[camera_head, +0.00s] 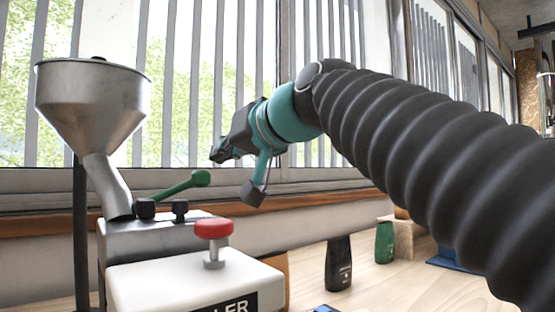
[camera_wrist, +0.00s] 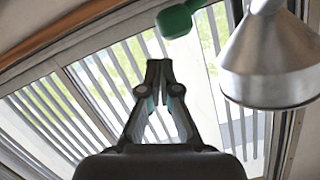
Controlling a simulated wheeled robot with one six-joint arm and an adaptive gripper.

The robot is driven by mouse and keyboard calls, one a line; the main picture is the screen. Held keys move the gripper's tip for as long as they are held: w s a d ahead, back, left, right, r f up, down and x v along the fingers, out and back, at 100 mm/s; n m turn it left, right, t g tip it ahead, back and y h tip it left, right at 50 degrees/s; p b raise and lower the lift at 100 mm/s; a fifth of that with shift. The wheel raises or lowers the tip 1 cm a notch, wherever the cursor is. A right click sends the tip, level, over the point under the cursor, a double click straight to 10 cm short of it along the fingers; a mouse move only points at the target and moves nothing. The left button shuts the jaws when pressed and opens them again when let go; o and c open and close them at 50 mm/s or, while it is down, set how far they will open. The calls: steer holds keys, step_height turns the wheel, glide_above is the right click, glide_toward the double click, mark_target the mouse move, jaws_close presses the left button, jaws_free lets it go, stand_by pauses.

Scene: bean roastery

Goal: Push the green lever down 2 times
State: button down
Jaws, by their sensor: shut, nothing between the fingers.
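The green lever (camera_head: 182,185) sits on a grey and white machine with a metal hopper. It slants up to the right and ends in a round green knob. My gripper (camera_head: 216,157) is above and a little right of the knob in the head view, apart from it in the picture. In the wrist view my gripper (camera_wrist: 159,64) is shut with nothing in it. The green lever's knob (camera_wrist: 174,22) shows at the top of that view, beyond the fingertips and slightly right.
The metal hopper (camera_head: 92,105) stands left of the lever; it also shows in the wrist view (camera_wrist: 270,60). A red knob (camera_head: 214,229) stands on the machine in front. A black container (camera_head: 338,263) and a green container (camera_head: 384,242) stand on the table at right.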

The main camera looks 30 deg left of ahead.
steer(key=b+v, duration=0.1)
steer(key=v, duration=0.8)
steer(key=shift+s+d, duration=0.3)
steer(key=shift+d, duration=0.05)
steer(key=shift+s+a, duration=0.1)
steer(key=s+r+n, duration=0.1)
steer(key=s+a+r+n+t, duration=0.1)
steer(key=s+r+n, duration=0.1)
steer(key=shift+a+r+h, duration=0.15)
steer(key=shift+h, duration=0.15)
